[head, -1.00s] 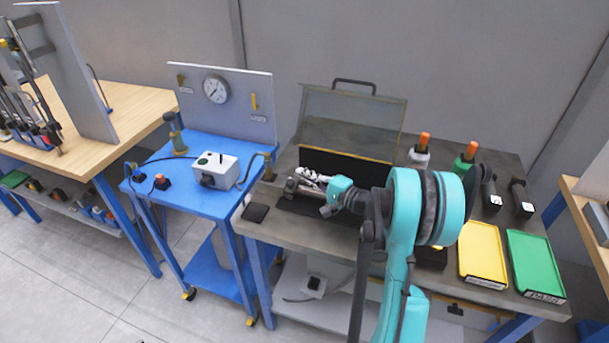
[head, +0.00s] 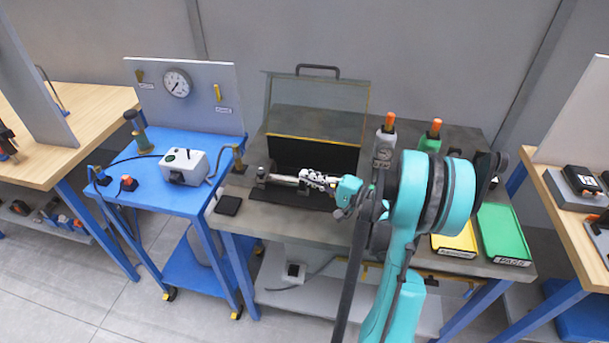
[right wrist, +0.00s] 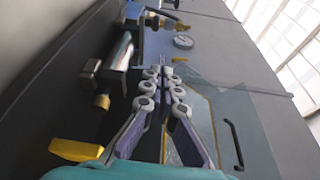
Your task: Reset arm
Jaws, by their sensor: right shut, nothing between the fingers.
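My right gripper (head: 309,179) points left over the dark bench, in front of the clear-lidded box (head: 318,107). Its pale fingers are together with nothing between them. In the right wrist view the linked fingers (right wrist: 161,73) also meet at their tips. A silver metal cylinder (head: 284,178) lies in a holder on a black base, left of the fingertips. It also shows in the right wrist view (right wrist: 119,52), beside the fingers and apart from them. My left gripper is not in view.
A blue cart (head: 150,192) with a gauge panel (head: 205,100) and a grey switch box (head: 184,165) stands left. Orange-topped bottles (head: 385,140) stand behind my arm. A yellow tray (head: 455,243) and a green tray (head: 502,235) lie at the right. The raised lid rises behind the gripper.

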